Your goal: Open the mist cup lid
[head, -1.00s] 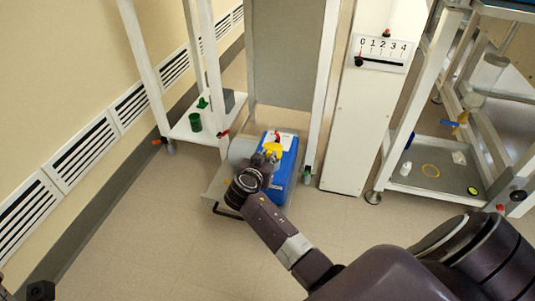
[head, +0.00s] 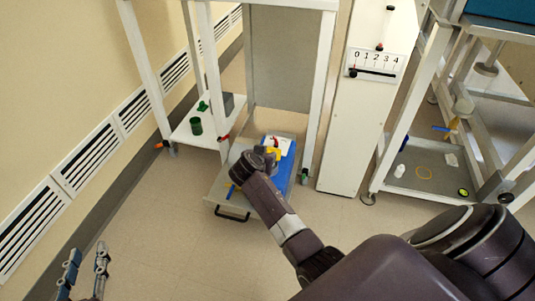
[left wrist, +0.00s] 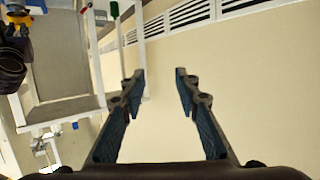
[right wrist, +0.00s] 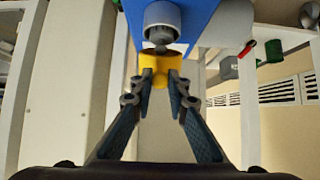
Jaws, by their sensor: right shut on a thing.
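A blue device (head: 284,178) with a white top and a yellow part, apparently the mist cup lid (head: 274,153), sits on a grey pull-out tray. In the right wrist view, my right gripper (right wrist: 160,80) is shut on the yellow lid (right wrist: 159,66), which sits just below a grey nozzle (right wrist: 161,28) on the blue body. In the head view my right wrist hides the fingertips and part of the device. My left gripper (head: 86,266) is at the lower left, away from the device. The left wrist view shows it open and empty (left wrist: 160,75).
The grey tray (head: 222,195) with a black handle (head: 232,215) stands out from a white frame. A low shelf (head: 188,138) holds a green cup (head: 195,126). A white panel with a 0–4 scale (head: 376,62) stands at right.

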